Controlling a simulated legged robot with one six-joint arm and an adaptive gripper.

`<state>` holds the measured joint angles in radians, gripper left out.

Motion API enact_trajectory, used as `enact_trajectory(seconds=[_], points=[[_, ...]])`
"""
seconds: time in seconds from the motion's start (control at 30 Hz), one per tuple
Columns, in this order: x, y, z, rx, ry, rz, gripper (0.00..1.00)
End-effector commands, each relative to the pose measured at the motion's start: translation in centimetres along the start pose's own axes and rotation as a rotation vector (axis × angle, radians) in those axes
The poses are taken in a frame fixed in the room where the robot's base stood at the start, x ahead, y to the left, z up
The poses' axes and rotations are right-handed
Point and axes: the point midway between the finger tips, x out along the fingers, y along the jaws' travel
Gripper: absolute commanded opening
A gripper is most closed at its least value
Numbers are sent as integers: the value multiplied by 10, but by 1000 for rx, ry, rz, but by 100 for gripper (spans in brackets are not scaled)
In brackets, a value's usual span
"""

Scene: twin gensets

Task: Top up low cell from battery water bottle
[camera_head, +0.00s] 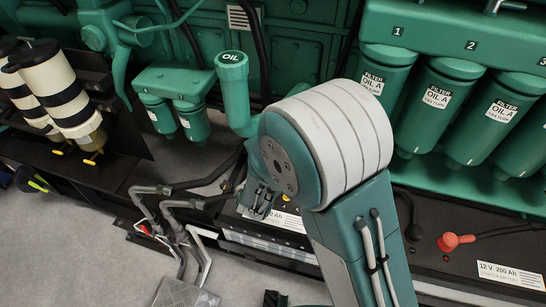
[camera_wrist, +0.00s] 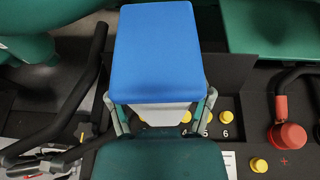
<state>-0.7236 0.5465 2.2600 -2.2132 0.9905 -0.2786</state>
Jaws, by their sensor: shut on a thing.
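My gripper (camera_wrist: 160,104) has a finger on each side of a blue-topped block with a pale lower part, which I take to be the battery water bottle (camera_wrist: 154,50). It is held over the battery (camera_wrist: 250,125), in front of its cell caps. Yellow cell caps (camera_wrist: 227,116) show in the wrist view, with the numbers 5 and 6 readable; others are hidden behind the bottle. I cannot tell which cell is low. In the head view my arm hides the bottle and most of the gripper; part of the battery (camera_head: 280,218) shows beside it.
A red terminal cover (camera_wrist: 290,136) marked plus and another yellow cap (camera_wrist: 258,164) sit right of the cells. Black hoses (camera_wrist: 75,100) run at the left. Green oil filters (camera_head: 440,105) overhang a second battery (camera_head: 485,255). A green OIL filler (camera_head: 234,90) stands left of my arm.

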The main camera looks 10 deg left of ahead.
Motion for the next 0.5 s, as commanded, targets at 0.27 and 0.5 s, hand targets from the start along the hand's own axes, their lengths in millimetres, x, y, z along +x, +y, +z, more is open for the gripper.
enact_trajectory(seconds=[0.27, 0.5], points=[[1, 0, -2, 0, -2, 0, 8], [2, 0, -4, 0, -2, 0, 8]])
